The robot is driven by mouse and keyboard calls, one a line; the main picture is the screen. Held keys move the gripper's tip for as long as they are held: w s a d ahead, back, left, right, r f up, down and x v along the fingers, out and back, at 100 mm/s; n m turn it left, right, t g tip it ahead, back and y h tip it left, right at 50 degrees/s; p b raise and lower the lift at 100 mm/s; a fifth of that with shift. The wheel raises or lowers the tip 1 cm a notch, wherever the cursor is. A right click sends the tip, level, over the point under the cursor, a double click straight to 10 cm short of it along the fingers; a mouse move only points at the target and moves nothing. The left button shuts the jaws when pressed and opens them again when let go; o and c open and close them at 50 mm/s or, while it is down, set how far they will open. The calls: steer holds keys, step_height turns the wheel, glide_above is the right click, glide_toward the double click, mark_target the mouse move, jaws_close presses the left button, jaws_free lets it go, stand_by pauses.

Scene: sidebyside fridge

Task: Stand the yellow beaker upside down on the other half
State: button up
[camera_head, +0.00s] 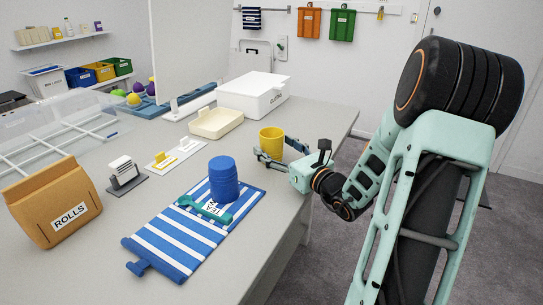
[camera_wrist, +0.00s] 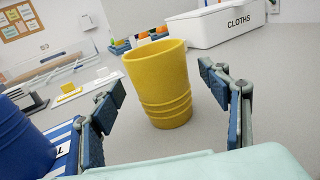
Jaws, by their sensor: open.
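The yellow beaker (camera_head: 271,142) stands on the grey table near its right edge, wide rim up and open at the top. In the wrist view the yellow beaker (camera_wrist: 160,84) is upright between my fingers, a little ahead of them, with bare table around it. My gripper (camera_head: 272,160) is open, low over the table, with a finger to each side of the beaker; it also shows in the wrist view (camera_wrist: 168,110). I see no finger touching the beaker. A blue beaker (camera_head: 223,180) stands upside down on the blue-and-white striped mat (camera_head: 190,231), at its far part.
A teal handle-like object and a label lie on the mat near the blue beaker. A white CLOTHS box (camera_head: 253,95), a cream tray (camera_head: 216,123) and small card holders stand behind. A brown ROLLS pouch (camera_head: 55,201) is at left. The table's right edge is close to my arm.

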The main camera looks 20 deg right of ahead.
steer(key=shift+w+a, duration=0.2)
steer(key=shift+w, duration=0.9)
steer(key=c, duration=1.3)
